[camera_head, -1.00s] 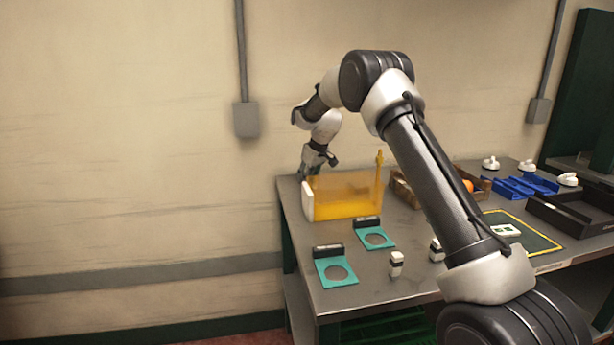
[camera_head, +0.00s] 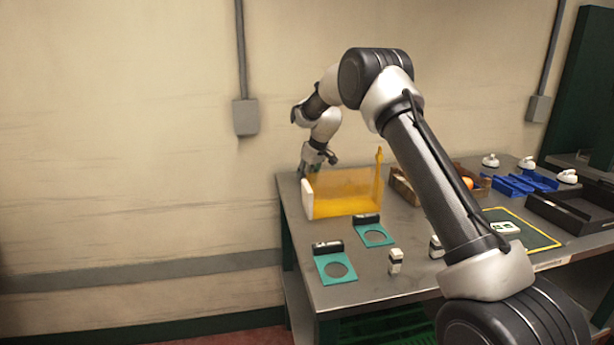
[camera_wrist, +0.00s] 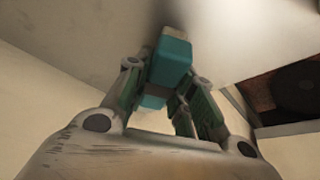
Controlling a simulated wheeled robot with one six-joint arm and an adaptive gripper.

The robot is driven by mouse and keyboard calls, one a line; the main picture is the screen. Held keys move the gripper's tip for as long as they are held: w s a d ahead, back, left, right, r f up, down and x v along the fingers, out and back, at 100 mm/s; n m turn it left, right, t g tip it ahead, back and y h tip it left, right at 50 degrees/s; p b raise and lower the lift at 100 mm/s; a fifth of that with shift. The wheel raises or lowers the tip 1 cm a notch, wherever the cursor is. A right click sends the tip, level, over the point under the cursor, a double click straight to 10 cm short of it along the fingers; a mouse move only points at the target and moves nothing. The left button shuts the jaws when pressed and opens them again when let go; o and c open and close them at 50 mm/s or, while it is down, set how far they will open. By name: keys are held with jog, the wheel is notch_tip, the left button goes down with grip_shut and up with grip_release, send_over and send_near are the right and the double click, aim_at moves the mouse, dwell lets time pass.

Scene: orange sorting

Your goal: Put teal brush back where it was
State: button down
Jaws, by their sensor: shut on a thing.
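My gripper (camera_head: 316,163) is at the table's back left corner, behind the left end of a clear orange panel (camera_head: 348,192). In the wrist view my gripper (camera_wrist: 168,88) is shut on the teal brush (camera_wrist: 172,58), a blocky teal piece between the two fingers. Its far end sits against a pale grey surface, and I cannot tell whether it touches. In the head view the brush is hidden by my gripper and the panel.
A small white-and-black block (camera_head: 396,261) stands nearby. Blue trays (camera_head: 520,185), a black tray (camera_head: 570,212) and a wooden box (camera_head: 404,188) are to the right.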

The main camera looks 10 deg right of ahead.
jog(key=shift+f, duration=0.4)
jog(key=c, duration=0.7)
grip_release()
jog(key=shift+c, duration=0.2)
jog(key=shift+r, duration=0.15)
jog(key=shift+r, duration=3.9)
jog(key=shift+r, duration=0.1)
